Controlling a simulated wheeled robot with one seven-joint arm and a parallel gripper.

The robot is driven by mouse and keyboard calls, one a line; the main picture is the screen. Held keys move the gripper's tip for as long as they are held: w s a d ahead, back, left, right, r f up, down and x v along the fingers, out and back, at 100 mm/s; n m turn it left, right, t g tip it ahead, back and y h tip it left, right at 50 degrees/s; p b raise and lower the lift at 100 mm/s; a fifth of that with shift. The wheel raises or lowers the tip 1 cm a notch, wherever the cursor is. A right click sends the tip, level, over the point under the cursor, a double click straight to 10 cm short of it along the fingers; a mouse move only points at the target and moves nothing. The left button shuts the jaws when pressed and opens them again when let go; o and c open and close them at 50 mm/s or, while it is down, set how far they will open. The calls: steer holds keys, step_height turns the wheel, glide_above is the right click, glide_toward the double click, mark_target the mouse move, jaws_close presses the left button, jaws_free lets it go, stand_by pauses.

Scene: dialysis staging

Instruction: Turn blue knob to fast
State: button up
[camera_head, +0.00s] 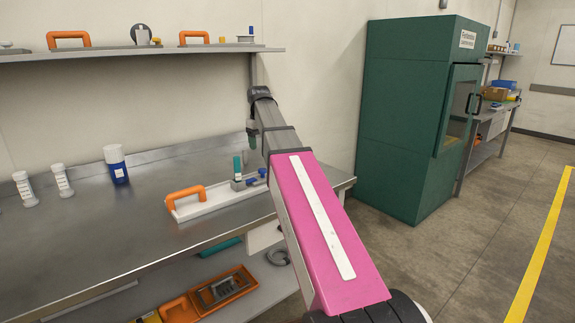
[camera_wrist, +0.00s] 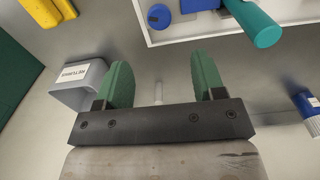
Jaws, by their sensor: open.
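A white panel (camera_head: 212,205) with an orange handle lies on the metal bench, and its edge shows in the wrist view (camera_wrist: 215,30). A round blue knob (camera_wrist: 159,16) sits near the panel's corner in the wrist view. A teal cylinder (camera_wrist: 252,22) stands on the same panel, also seen in the head view (camera_head: 237,165). My gripper (camera_wrist: 163,78) is open and empty, its green fingers apart from the knob. In the head view my gripper (camera_head: 252,137) hangs above the bench near the panel's far side. No speed marking on the knob is readable.
A grey bin (camera_wrist: 78,82) with a label and a yellow object (camera_wrist: 47,12) show at the wrist view's left. A blue-and-white bottle (camera_head: 116,165) and two white containers stand on the bench's left. A shelf (camera_head: 130,54) runs above. The front left bench is clear.

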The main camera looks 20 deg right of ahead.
mark_target(262, 169)
steer(key=shift+n, duration=0.3)
step_height(262, 169, down, 11)
steer(key=shift+d+r, duration=0.1)
steer(key=shift+c, duration=0.3)
steer(key=c, duration=0.9)
